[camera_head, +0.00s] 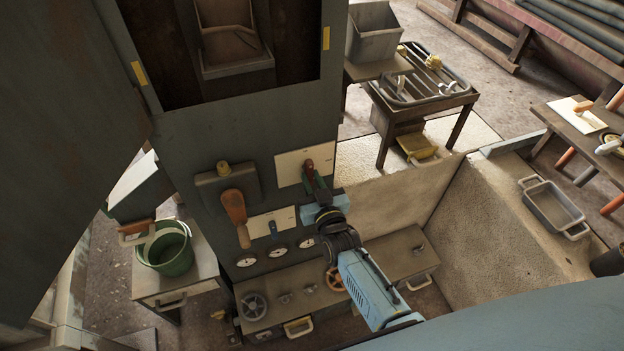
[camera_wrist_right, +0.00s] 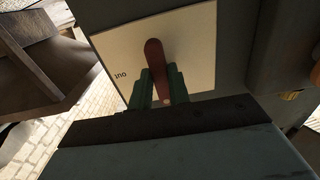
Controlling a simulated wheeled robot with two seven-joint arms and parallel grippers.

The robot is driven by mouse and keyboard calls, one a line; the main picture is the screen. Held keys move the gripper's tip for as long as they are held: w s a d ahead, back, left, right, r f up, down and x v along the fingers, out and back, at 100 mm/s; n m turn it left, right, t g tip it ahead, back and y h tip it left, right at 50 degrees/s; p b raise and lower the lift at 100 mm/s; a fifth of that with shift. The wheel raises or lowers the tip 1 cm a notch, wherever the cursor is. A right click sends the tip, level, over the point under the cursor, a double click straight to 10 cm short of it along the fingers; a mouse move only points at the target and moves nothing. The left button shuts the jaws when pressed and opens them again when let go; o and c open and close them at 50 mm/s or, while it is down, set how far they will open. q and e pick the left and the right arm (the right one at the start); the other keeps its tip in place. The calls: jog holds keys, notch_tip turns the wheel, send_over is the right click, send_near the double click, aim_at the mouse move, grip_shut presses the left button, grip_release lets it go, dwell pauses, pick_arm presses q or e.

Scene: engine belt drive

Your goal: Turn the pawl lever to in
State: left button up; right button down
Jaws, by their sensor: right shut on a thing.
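The pawl lever, dark red, shows in the head view (camera_head: 309,165) on a pale plate (camera_head: 289,167) on the grey panel. In the right wrist view the lever (camera_wrist_right: 154,52) stands nearly upright in the picture, in front of the plate (camera_wrist_right: 198,42). An upside-down label, apparently "out", is left of the lever there; no "in" label is legible. My right gripper (camera_head: 312,180), with green fingers, is shut on the lever; in the wrist view its fingers (camera_wrist_right: 162,88) flank the lever's lower part. My left gripper is not in view.
An orange handle (camera_head: 235,209) and a second pale plate with a small blue lever (camera_head: 273,227) are left of my right gripper. Gauges (camera_head: 277,251) and handwheels (camera_head: 254,305) sit below. A green bucket (camera_head: 168,250) stands at the left, a table (camera_head: 456,101) behind.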

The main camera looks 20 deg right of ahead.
dwell(0.5)
jog(key=c, duration=1.3)
grip_release()
jog(key=s+p, duration=0.1)
jog(key=s, duration=1.2)
jog(key=shift+s+d, duration=0.2)
